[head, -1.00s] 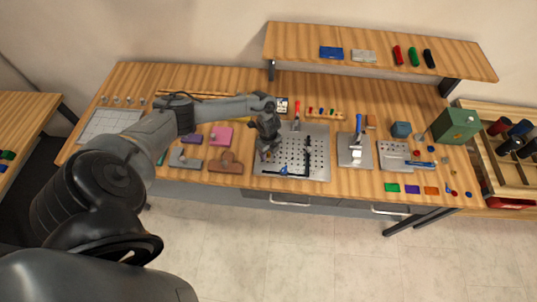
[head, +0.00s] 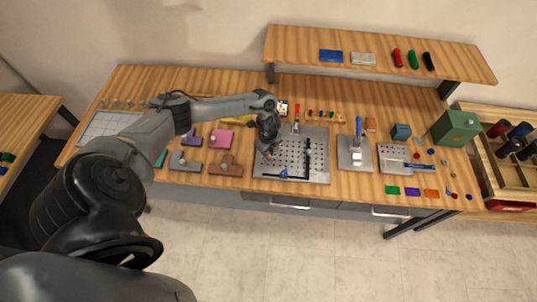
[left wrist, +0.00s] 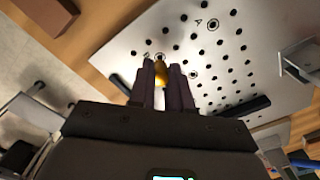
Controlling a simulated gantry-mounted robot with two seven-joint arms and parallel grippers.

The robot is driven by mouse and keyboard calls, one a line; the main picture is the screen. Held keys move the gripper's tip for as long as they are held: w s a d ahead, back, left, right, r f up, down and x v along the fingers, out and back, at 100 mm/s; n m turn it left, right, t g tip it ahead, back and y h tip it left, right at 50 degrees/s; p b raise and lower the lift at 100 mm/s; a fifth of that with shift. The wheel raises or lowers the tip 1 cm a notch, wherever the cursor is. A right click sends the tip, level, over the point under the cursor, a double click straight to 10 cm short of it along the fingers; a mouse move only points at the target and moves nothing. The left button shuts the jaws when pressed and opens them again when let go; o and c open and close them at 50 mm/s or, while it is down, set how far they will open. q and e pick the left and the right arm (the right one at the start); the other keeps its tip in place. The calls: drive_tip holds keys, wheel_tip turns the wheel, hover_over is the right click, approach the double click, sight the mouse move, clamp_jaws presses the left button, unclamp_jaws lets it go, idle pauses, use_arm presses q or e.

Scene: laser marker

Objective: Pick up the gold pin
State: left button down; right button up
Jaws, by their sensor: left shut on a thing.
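My left gripper (head: 267,153) is over the left part of the perforated metal plate (head: 318,172) on the workbench. In the left wrist view its two dark fingers (left wrist: 162,80) are closed on the gold pin (left wrist: 161,66). Only the yellow, shiny top part of the pin shows between the fingertips; the rest is hidden by them. The plate (left wrist: 120,62) lies behind the pin, with rows of holes, some ringed, and a letter A by one of them. I cannot tell whether the pin touches the plate. My right gripper is not seen.
Dark bars lie along the plate, with a blue-handled piece (head: 284,173) at its front edge. Blocks, including a brown one (head: 226,168) and a pink one (head: 221,136), stand to the left. A blue-handled clamp (head: 356,150) and green box (head: 455,128) stand to the right.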

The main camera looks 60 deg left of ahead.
use_arm(q)
drive_tip(key=r, duration=0.1)
drive_tip(key=d+r, duration=0.1)
drive_tip(key=shift+w+r, duration=0.35)
drive_tip(key=w+d+r+p, duration=0.1)
drive_tip(key=w+d+r, duration=0.3)
drive_tip(key=d, duration=0.5)
wheel_tip(320, 180, up, 2)
drive_tip(key=shift+w+r, duration=0.1)
drive_tip(key=shift+w, duration=0.3)
drive_tip(key=shift+w+d, duration=0.1)
drive_tip(key=shift+d, duration=0.1)
